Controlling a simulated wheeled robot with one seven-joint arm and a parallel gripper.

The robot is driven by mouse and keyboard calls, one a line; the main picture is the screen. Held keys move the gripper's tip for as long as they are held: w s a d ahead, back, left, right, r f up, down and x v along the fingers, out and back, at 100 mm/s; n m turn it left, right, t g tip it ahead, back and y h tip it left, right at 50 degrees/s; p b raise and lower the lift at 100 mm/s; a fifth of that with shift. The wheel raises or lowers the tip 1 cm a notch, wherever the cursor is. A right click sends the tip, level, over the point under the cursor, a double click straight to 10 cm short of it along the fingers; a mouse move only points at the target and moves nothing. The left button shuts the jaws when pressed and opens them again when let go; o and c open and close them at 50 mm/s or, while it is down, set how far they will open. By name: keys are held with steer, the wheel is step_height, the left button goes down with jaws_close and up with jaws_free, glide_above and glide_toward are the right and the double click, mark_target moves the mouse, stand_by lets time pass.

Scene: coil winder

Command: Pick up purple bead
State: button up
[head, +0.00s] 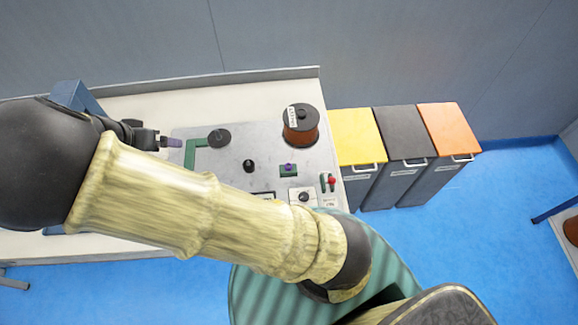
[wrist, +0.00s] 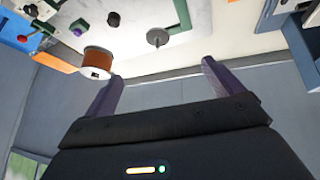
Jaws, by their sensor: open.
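The purple bead (head: 288,167) sits on a small green square on the grey machine plate (head: 232,170). The bead also shows in the wrist view (wrist: 79,28), at the upper left. My gripper (head: 172,142) is to the left of the bead in the head view, at the left edge of the machine plate and well apart from the bead. In the wrist view my gripper (wrist: 162,70) has its two purple fingers spread wide with nothing between them. My arm crosses in front of the table and hides part of its front.
A copper-coloured spool (head: 301,128) stands at the plate's back right. A black disc (head: 219,137), a black knob (head: 249,166), a green strip (head: 190,154) and a red-tipped lever (head: 332,181) are also there. Yellow (head: 356,137), dark grey (head: 403,133) and orange (head: 447,129) bins stand to the right.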

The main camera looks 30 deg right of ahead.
steer(key=shift+d, duration=0.15)
steer(key=c, duration=0.4)
steer(key=d, duration=0.2)
steer(key=shift+s+d+f+g, duration=0.15)
steer(key=shift+s+d+g, duration=0.05)
steer(key=shift+d+g, duration=0.15)
steer(key=c, duration=0.5)
steer(key=s+d+r+n+y, duration=0.1)
steer(key=s+d+n, duration=0.1)
steer(key=s+d, duration=0.2)
steer(key=s+d+r+n+y, duration=0.1)
steer(key=s+d+n+y, duration=0.1)
steer(key=s+d, duration=0.3)
steer(key=s+d+r+n+g+y, duration=0.1)
steer(key=s+d+r+n, duration=0.1)
steer(key=s+d, duration=0.3)
steer(key=shift+s+d+n+y, duration=0.1)
steer(key=shift+d+n+y, duration=0.25)
steer(key=shift+d, duration=1.75)
